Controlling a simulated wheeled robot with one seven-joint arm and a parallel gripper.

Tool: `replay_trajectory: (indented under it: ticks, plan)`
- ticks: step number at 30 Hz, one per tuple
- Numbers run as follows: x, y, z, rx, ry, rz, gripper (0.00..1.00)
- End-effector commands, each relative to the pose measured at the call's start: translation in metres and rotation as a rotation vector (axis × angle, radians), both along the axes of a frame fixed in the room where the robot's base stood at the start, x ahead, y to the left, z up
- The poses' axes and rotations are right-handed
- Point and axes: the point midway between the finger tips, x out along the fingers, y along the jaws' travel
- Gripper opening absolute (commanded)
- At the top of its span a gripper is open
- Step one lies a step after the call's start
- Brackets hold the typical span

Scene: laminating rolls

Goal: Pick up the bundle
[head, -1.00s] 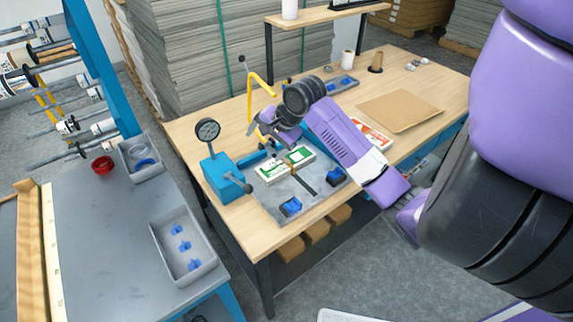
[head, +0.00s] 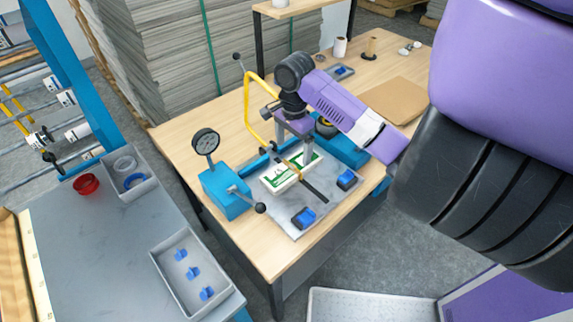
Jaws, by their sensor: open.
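My gripper (head: 301,146) points down over the far side of the bundle, with open jaws. Whether the fingertips touch the bundle or hover just above it, I cannot tell. My gripper and wrist hide part of what lies behind.
A blue tool with a round gauge (head: 206,142) stands left of the plate, its lever reaching toward it. A yellow curved tube (head: 248,105) rises behind. A cardboard sheet (head: 393,101) lies at the right.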

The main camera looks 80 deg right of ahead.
Motion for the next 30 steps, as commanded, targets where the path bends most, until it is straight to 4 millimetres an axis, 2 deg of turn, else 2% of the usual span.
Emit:
replay_trajectory:
  ticks: [11, 21, 30]
  plan:
    - [-0.001, 0.002, -0.031, -0.001, 0.0, 0.001, 0.93]
    - [-0.002, 0.006, -0.072, -0.001, -0.002, 0.002, 0.93]
    - [-0.002, 0.007, -0.078, -0.002, -0.002, 0.003, 0.93]
